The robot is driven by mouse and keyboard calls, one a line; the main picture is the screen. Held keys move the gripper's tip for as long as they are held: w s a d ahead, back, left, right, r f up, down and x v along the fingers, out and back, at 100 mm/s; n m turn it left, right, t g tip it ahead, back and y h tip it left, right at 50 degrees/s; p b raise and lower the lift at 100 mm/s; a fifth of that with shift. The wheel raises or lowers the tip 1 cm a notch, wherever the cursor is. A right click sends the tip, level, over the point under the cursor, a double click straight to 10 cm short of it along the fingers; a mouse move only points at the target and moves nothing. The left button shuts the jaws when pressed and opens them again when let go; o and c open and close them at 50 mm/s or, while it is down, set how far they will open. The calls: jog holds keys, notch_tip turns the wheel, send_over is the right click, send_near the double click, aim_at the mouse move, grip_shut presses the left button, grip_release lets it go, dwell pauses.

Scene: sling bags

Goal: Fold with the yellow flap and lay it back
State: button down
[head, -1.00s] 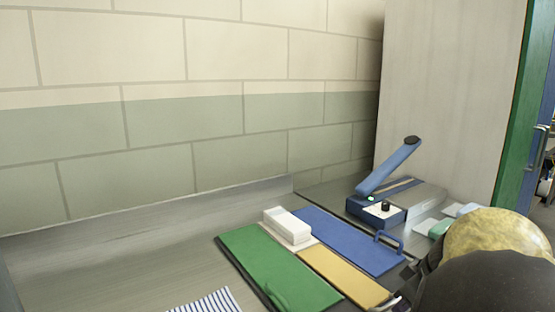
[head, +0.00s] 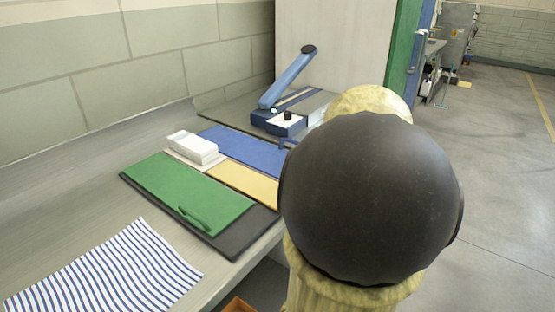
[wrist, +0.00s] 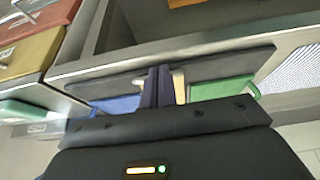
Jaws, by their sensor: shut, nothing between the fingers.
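The yellow flap (head: 245,183) lies flat on the dark folding board (head: 243,232), between the green flap (head: 190,193) and the blue flap (head: 243,150). My arm hides its right end in the head view. A small strip of the yellow flap (wrist: 180,86) shows beside my fingers in the wrist view, with the blue flap (wrist: 122,104) to the left and the green flap (wrist: 222,90) to the right. My gripper (wrist: 162,85) is shut and empty, in front of the yellow strip; whether it touches it I cannot tell. My arm hides the gripper in the head view.
A white block (head: 192,147) sits at the board's back. A striped cloth (head: 105,268) lies to the left on the bench. A blue sealer with a raised lever (head: 287,78) stands behind. Open floor (head: 500,180) is at the right.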

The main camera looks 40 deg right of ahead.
jog(key=s+d+r, duration=0.2)
jog(key=s, duration=0.8)
jog(key=shift+r+p, duration=0.3)
jog(key=shift+r, duration=0.05)
jog(key=shift+s, duration=0.1)
